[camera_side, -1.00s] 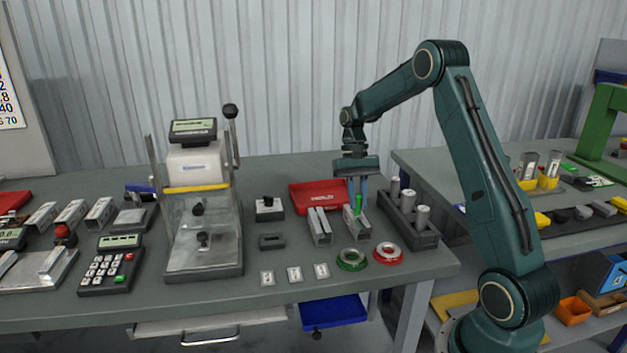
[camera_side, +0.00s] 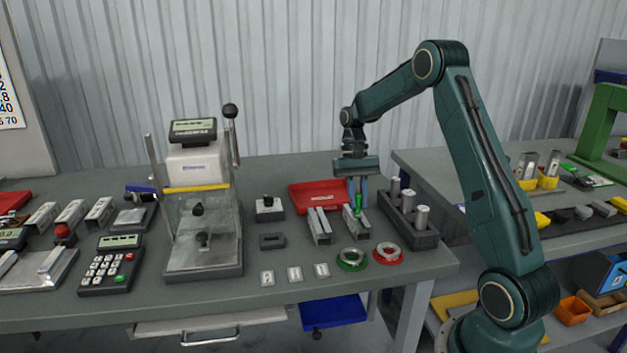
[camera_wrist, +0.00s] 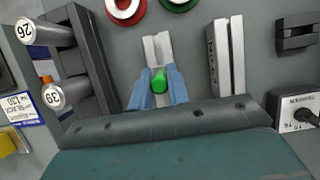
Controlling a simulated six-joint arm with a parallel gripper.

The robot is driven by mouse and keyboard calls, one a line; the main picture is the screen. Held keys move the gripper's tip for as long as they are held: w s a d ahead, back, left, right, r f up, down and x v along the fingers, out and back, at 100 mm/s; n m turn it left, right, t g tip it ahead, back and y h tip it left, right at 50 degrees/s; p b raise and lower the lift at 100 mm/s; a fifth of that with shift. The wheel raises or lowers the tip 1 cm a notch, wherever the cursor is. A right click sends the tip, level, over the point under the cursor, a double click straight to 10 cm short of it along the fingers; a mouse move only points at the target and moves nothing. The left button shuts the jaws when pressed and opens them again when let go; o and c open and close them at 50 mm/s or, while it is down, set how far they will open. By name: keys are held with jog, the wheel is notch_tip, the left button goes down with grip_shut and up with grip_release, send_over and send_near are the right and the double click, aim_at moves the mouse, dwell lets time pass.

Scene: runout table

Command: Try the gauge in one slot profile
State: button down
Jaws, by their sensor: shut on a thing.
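My gripper (camera_side: 358,190) is shut on the green gauge (camera_side: 358,200), its blue fingers on either side of it. In the wrist view the gripper (camera_wrist: 158,88) holds the green gauge (camera_wrist: 159,81) over a silver slot profile (camera_side: 357,224), which also shows in the wrist view (camera_wrist: 157,50). The gauge's lower end is at the profile's slot; I cannot tell how deep it sits. A second slot profile (camera_side: 319,226) lies to the left in the side view and to the right in the wrist view (camera_wrist: 228,55), clear of the gripper.
A dark rack with grey cylinders (camera_side: 422,216) stands close right of the held gauge. A red tray (camera_side: 318,190) lies behind. A green ring (camera_side: 351,260) and a red ring (camera_side: 387,254) lie in front. A tall press-like device (camera_side: 202,205) stands to the left.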

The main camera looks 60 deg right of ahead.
jog(key=shift+f, duration=0.1)
jog(key=shift+r, duration=2.55)
